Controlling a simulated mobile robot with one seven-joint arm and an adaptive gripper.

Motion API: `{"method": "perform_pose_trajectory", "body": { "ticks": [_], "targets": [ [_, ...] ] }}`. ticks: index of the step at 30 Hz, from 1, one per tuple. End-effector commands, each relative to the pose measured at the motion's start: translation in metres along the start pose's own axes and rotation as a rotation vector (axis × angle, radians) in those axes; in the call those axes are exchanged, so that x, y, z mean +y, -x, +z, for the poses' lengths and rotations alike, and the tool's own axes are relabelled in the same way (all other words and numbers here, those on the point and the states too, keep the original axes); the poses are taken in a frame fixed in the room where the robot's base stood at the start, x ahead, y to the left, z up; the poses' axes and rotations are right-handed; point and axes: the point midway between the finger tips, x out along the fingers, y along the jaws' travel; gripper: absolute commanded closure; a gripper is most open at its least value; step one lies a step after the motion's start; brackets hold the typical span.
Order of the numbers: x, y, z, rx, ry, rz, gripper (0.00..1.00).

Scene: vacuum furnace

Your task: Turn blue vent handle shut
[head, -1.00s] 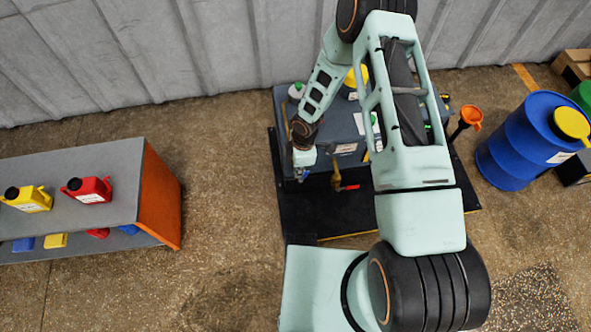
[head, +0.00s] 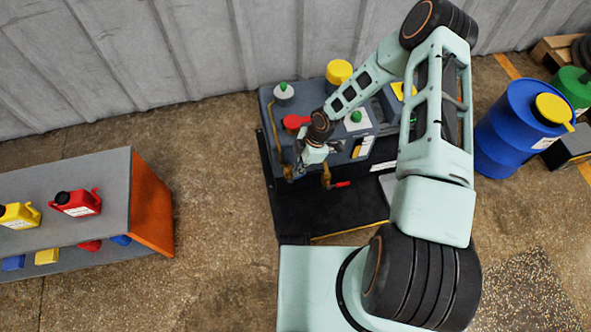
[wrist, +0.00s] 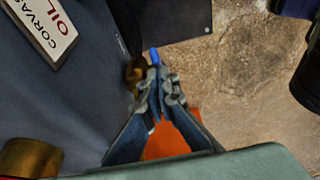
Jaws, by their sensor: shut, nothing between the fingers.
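The blue vent handle (wrist: 154,56) shows in the wrist view as a small blue bar just beyond my fingertips. It meets a brass valve body (wrist: 137,72), partly hidden by my left finger. My gripper (wrist: 158,92) is shut with nothing held, its tips close to the handle; I cannot tell whether they touch it. In the head view my gripper (head: 304,172) is low at the front of the grey furnace unit (head: 268,104), between two brass pipes. The blue handle cannot be made out there.
A brass valve (head: 326,178) with a red handle (head: 342,184) sits close right of my gripper. A brass pipe (head: 274,138) stands to its left. A shelf (head: 105,190) with cans is at left, a blue drum (head: 508,130) at right. Open floor lies between shelf and unit.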

Motion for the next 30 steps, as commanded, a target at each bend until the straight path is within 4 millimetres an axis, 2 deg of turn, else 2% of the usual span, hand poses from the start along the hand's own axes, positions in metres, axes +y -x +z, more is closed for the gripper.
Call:
{"method": "perform_pose_trajectory", "body": {
  "ticks": [10, 20, 30],
  "targets": [
    [0.000, -0.004, 0.014, 0.164, -0.006, 0.002, 1.00],
    [0.000, -0.012, 0.030, 0.154, -0.001, 0.000, 1.00],
    [0.000, -0.010, 0.027, 0.154, 0.001, -0.001, 1.00]
  ]
}}
